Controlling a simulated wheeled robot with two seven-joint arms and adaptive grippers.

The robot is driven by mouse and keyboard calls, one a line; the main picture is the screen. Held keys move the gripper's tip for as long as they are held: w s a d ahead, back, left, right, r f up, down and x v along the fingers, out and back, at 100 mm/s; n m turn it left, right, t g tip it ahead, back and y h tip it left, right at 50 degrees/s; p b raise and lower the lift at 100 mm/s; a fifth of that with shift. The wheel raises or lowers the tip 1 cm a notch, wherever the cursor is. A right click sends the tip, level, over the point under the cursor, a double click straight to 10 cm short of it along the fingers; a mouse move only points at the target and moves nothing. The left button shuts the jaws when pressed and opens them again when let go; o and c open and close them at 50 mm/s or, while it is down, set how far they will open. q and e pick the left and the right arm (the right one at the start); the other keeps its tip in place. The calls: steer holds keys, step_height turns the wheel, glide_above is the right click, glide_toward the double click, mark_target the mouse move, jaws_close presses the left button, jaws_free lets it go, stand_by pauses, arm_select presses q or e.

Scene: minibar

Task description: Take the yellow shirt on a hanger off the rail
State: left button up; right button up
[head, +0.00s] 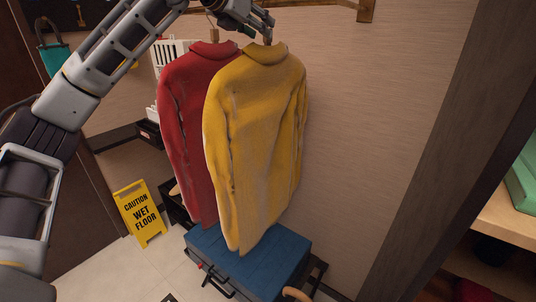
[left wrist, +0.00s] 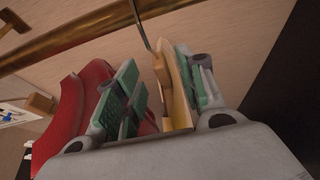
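The yellow shirt (head: 255,120) hangs upright in the head view, in front of and to the right of a red shirt (head: 190,110). My left gripper (head: 257,22) is at the yellow shirt's collar, at the top of its hanger. In the left wrist view, my left gripper's green-padded fingers (left wrist: 165,88) stand apart on either side of the wooden hanger (left wrist: 163,72). A gap shows on the left side; contact on the right cannot be told. The metal hook rises toward the brass rail (left wrist: 95,38). My right gripper is not in view.
The red shirt (left wrist: 88,95) is close beside the left finger. A blue case (head: 270,262) stands below the shirts. A yellow wet-floor sign (head: 140,213) stands at lower left. A wooden shelf (head: 505,215) is at right. The wall right of the shirts is bare.

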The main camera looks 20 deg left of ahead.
mark_target(267, 42)
arm_select(q)
steer(key=shift+w+d+f+p, duration=0.2)
steer(key=shift+w+d+p, duration=0.15)
steer(key=shift+w, duration=0.3)
steer(key=shift+p+x, duration=0.55)
steer(key=shift+x, duration=0.85)
steer(key=shift+a+f, duration=0.1)
jaws_close()
